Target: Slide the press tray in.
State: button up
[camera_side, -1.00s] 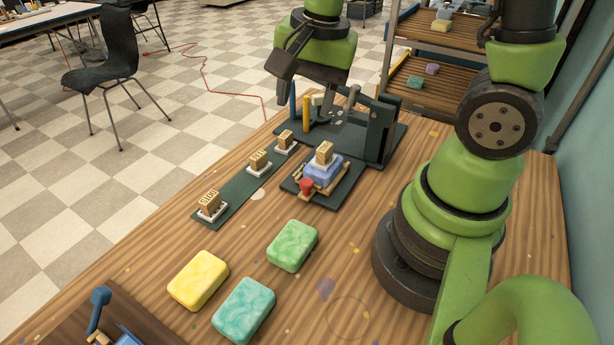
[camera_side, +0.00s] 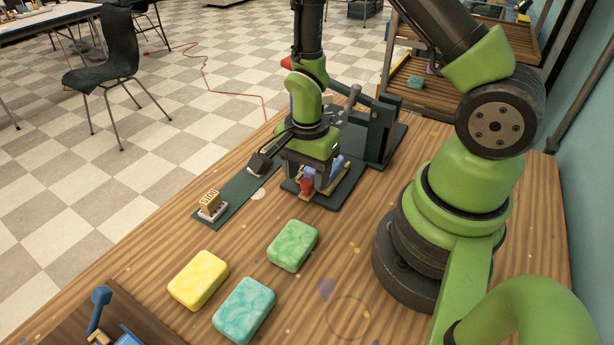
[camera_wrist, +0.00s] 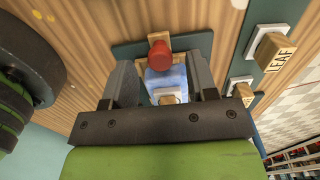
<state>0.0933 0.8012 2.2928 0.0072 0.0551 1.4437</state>
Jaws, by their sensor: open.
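The press tray (camera_side: 336,183) is drawn out on its dark base plate, in front of the press (camera_side: 379,132). Its round red knob (camera_side: 306,186) faces the front; it also shows in the wrist view (camera_wrist: 159,55). A blue soap block (camera_side: 335,166) lies in the tray, also in the wrist view (camera_wrist: 163,80), with a pale stamp (camera_wrist: 168,97) on it, partly hidden by my gripper. My gripper (camera_side: 309,184) points down over the tray's knob end. Its open fingers stand on both sides of the knob and soap in the wrist view (camera_wrist: 160,66), with gaps visible.
A stamp (camera_side: 211,203) stands on the green strip left of the tray; the LEAF stamp (camera_wrist: 275,50) shows in the wrist view. Green (camera_side: 292,246), yellow (camera_side: 198,280) and teal (camera_side: 244,310) soaps lie in front. The table between them and the tray is clear.

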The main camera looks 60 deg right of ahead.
jog(key=shift+f, duration=0.75)
jog(key=shift+c, duration=0.5)
grip_shut()
jog(key=d, duration=1.2)
jog(key=shift+d, duration=0.3)
jog(key=shift+o, duration=0.5)
grip_release()
notch_tip(320, 180, up, 10)
